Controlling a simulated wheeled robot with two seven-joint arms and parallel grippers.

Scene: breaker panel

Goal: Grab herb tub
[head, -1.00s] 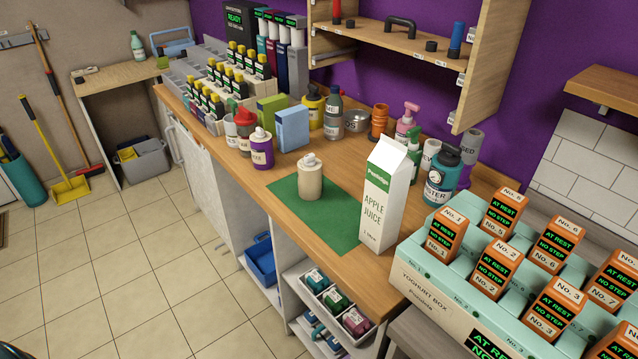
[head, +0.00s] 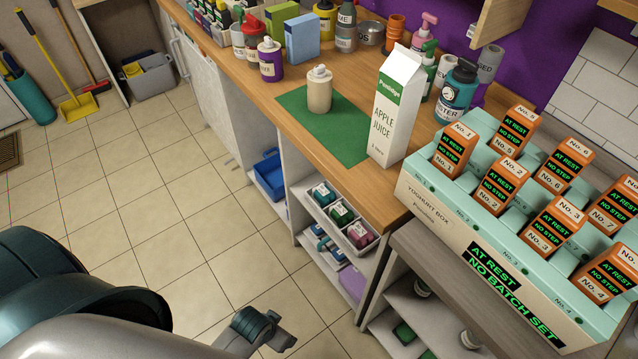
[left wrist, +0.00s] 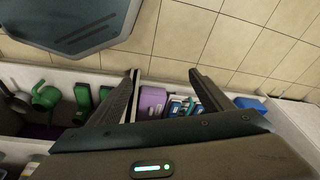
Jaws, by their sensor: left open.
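Small lidded tubs sit in a white tray (head: 335,232) on the upper shelf under the counter: a teal one (head: 322,193), a green one (head: 341,212) and a maroon one (head: 359,233). Their labels are too small to read, so I cannot tell which is the herb tub. My left gripper (left wrist: 160,78) is open and empty. In the head view its arm comes in at the bottom left, with the hand low in front of the shelves, apart from the tubs. My right gripper is not in view.
A purple item (head: 352,283) lies on the lower shelf. A blue bin (head: 270,175) stands left of the shelves. The counter above holds an apple juice carton (head: 396,105) and a beige bottle (head: 319,90) on a green mat (head: 345,140). The tiled floor in front is clear.

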